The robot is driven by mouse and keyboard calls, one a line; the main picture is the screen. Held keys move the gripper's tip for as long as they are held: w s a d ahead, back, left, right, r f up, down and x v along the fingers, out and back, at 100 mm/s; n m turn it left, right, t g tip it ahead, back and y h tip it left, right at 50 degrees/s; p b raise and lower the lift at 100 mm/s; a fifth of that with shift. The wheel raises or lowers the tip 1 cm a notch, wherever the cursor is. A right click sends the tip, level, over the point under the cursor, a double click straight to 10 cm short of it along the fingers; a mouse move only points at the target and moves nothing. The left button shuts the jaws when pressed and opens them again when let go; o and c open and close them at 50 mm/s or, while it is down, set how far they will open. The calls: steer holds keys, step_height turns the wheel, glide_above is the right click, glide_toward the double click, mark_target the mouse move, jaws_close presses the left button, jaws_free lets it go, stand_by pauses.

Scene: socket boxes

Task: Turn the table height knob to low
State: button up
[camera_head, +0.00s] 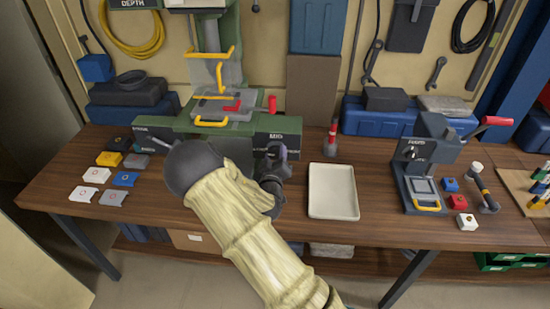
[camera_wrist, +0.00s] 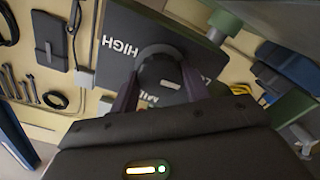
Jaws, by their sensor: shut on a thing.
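The table height knob (camera_wrist: 160,72) is a dark round knob on a dark panel (camera_wrist: 118,45) of the green machine (camera_head: 222,135). In the wrist view the panel reads HIGH and MID, with part of another word starting with L at the right. My gripper (camera_wrist: 157,92) is shut on the knob, one finger on each side. In the head view my gripper (camera_head: 277,158) is at the machine's front right, just below the MID label. There the gripper mostly hides the knob. Which label the knob points to cannot be told.
A pale empty tray (camera_head: 333,192) lies on the table just right of my gripper. A second dark machine (camera_head: 428,165) stands farther right, with small colored blocks beside it. Several flat colored plates (camera_head: 97,174) lie at the left. The table front between plates and tray is partly behind my arm.

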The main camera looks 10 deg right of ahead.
steer(key=shift+w+r+n, duration=0.15)
steer(key=shift+r+n, duration=0.15)
steer(key=shift+n, duration=0.3)
steer(key=shift+r, duration=0.15)
steer(key=o, duration=1)
steer(key=shift+f, duration=0.2)
steer(key=shift+s, duration=0.2)
steer(key=shift+s+a+f+b, duration=0.1)
steer(key=shift+s+a+b, duration=0.2)
steer(key=shift+s, duration=0.3)
steer(key=p+v, duration=0.5)
steer(key=v, duration=1)
steer(key=shift+s, duration=0.45)
